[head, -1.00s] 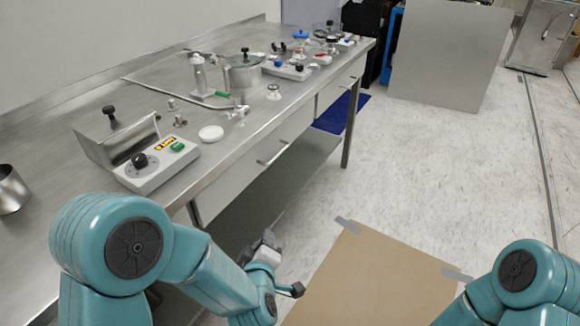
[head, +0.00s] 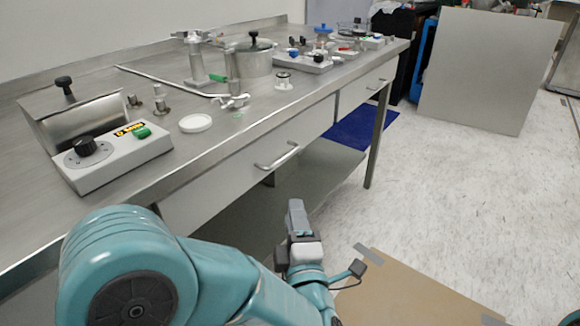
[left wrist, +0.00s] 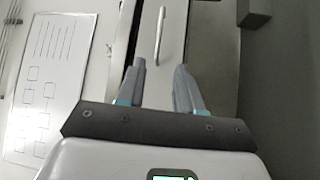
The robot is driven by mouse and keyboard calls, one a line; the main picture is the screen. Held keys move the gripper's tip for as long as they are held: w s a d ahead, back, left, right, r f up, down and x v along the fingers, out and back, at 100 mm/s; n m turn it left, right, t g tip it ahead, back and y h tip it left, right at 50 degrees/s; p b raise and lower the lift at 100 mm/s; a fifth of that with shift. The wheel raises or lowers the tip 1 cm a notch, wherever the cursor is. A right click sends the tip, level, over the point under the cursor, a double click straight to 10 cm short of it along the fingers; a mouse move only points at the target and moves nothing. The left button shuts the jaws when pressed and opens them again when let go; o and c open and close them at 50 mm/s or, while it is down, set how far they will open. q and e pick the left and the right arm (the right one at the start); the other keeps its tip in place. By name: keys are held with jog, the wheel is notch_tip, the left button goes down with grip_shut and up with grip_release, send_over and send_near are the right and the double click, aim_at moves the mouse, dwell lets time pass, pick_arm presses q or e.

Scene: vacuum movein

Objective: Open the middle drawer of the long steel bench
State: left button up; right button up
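The long steel bench (head: 110,165) runs from the near left to the back right. A drawer front (head: 225,188) with a bar handle (head: 277,157) is in the middle of its visible front; it looks shut. In the left wrist view the handle (left wrist: 160,36) runs upright, ahead of the fingertips and apart from them. My left gripper (head: 297,207) is below and in front of the handle in the head view. Its two fingers (left wrist: 160,66) are apart with nothing between them. My right gripper is not in view.
On the bench top are a control box (head: 115,155), a white dish (head: 195,123), a steel pot (head: 248,62) and several fittings. A lower shelf (head: 320,170) is under the bench.

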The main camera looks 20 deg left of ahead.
pick_arm(q)
jog(key=b+x, duration=0.1)
jog(key=x, duration=1.4)
jog(key=shift+a, duration=0.25)
jog(key=shift+w+r, duration=0.1)
jog(key=shift+r, duration=0.05)
grip_shut()
